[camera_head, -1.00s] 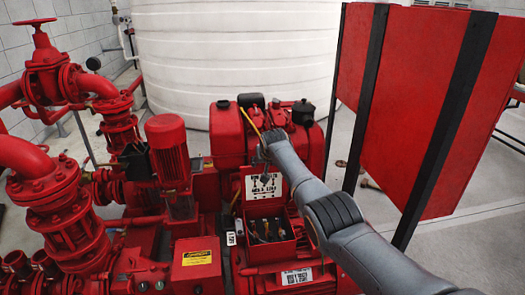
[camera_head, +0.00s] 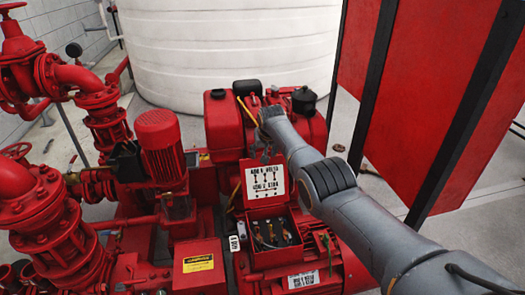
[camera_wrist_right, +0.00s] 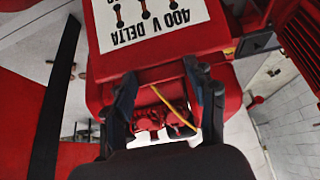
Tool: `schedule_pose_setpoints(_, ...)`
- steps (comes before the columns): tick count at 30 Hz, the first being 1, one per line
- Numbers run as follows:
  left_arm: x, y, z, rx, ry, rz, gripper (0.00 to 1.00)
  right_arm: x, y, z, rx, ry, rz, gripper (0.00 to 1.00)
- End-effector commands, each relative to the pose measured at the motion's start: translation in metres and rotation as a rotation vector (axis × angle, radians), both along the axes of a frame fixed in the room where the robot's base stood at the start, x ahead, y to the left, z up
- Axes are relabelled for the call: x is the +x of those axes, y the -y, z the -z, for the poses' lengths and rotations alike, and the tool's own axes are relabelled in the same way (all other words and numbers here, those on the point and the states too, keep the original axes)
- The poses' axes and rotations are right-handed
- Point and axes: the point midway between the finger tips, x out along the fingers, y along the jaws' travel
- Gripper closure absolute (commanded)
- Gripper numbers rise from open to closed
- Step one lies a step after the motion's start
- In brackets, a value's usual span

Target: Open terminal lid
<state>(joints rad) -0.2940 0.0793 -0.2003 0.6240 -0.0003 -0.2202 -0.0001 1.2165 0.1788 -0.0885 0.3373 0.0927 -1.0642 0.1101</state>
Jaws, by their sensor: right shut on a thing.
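The red terminal lid (camera_head: 248,187) stands raised at the back of the terminal box (camera_head: 292,278) on the motor. Its white label (camera_head: 265,181) faces the head camera. The box is uncovered, with coloured wires and terminals (camera_head: 270,234) showing inside. My right gripper (camera_head: 265,154) is at the lid's top edge, its fingers partly hidden by my arm. In the right wrist view my right gripper (camera_wrist_right: 160,74) has its two fingers set apart at the edge of the lid (camera_wrist_right: 155,60), shut on it. My left gripper is out of view.
A red engine (camera_head: 225,130) with a yellow dipstick stands close behind the lid. Red pipes and a vertical pump motor (camera_head: 162,145) are at the left. A red panel with black posts (camera_head: 425,80) stands at the right. A white tank (camera_head: 235,45) is behind.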

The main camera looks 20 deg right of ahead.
Motion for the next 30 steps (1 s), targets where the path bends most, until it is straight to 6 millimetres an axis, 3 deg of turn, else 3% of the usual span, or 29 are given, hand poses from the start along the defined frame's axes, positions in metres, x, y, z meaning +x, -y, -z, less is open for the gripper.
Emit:
schedule_pose_setpoints(17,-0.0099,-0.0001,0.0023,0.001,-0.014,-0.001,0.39,0.0031,0.0013,-0.0021,-0.005,0.015,0.000,1.00)
schedule_pose_setpoints(18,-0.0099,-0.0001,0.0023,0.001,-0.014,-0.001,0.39,0.0032,0.0014,-0.0024,-0.005,0.015,0.000,0.38)
schedule_pose_setpoints(20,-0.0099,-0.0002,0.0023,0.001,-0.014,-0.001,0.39,0.0031,0.0014,-0.0022,-0.004,0.015,0.000,0.25)
schedule_pose_setpoints(21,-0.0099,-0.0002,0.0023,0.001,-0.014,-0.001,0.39,0.0027,0.0013,-0.0017,-0.003,0.014,0.000,0.21)
schedule_pose_setpoints(30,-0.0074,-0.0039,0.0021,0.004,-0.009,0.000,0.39,0.0012,0.0004,0.0007,-0.002,0.007,0.000,0.21)
